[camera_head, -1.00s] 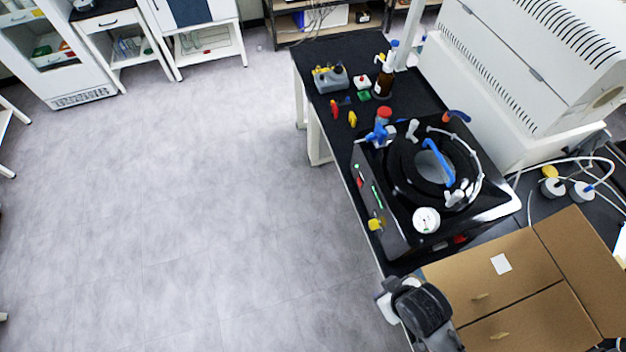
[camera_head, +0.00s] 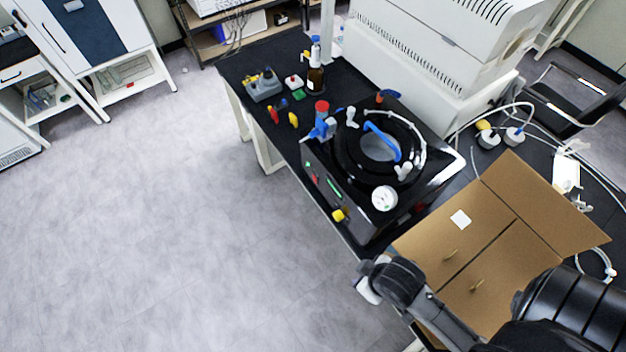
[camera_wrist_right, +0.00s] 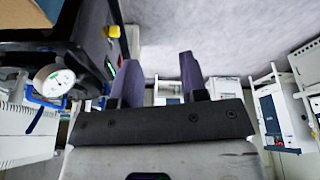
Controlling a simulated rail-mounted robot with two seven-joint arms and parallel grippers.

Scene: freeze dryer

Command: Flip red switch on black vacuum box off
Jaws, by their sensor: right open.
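The black vacuum box (camera_head: 440,187) stands on the black bench, with a round clear-lidded chamber and a white gauge (camera_head: 384,198) on top. Its front panel carries a small red switch (camera_head: 315,178), a green light strip (camera_head: 334,188) and a yellow knob (camera_head: 338,215). I cannot tell the switch's position at this size. My right gripper (camera_wrist_right: 158,80) is open and empty in the wrist view; the box's front, yellow knob (camera_wrist_right: 113,31) and gauge (camera_wrist_right: 53,80) are at left there. In the head view the right hand is below the box's near end, apart from the switch. My left gripper is not in view.
A large white machine (camera_head: 420,60) stands behind. Small bottles, a grey block (camera_head: 263,87) and coloured pieces lie at the far end. The floor in front of the bench is clear.

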